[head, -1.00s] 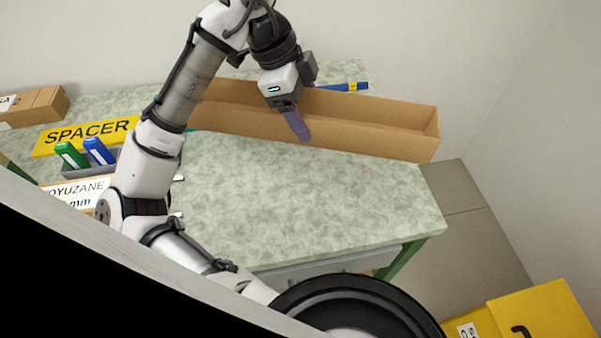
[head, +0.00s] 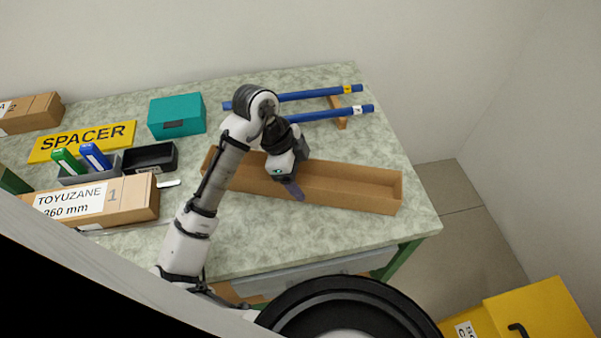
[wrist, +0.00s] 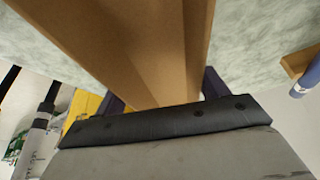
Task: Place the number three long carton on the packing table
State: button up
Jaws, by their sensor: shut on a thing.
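A long, open-topped brown carton (head: 345,194) lies lengthwise over the front middle of the packing table (head: 340,228). No number shows on its visible sides. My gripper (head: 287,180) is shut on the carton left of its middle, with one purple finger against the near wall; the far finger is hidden. In the wrist view the carton (wrist: 115,45) runs between the two fingers of my gripper (wrist: 160,95). Whether the carton's underside touches the tabletop or hangs just above it, I cannot tell.
Two blue rods (head: 320,95) lie on wooden rests behind the carton. A teal box (head: 176,115), a black tray (head: 150,158), a SPACER sign (head: 82,141) and a carton marked 1 (head: 140,200) stand left. The tabletop's front right is clear.

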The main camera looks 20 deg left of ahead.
jog(key=shift+f, duration=0.25)
jog(key=o, duration=1)
jog(key=shift+r, duration=0.25)
jog(key=b+v, duration=0.1)
jog(key=v, duration=1)
jog(key=shift+s+a+r, duration=0.1)
jog(key=shift+r, duration=0.3)
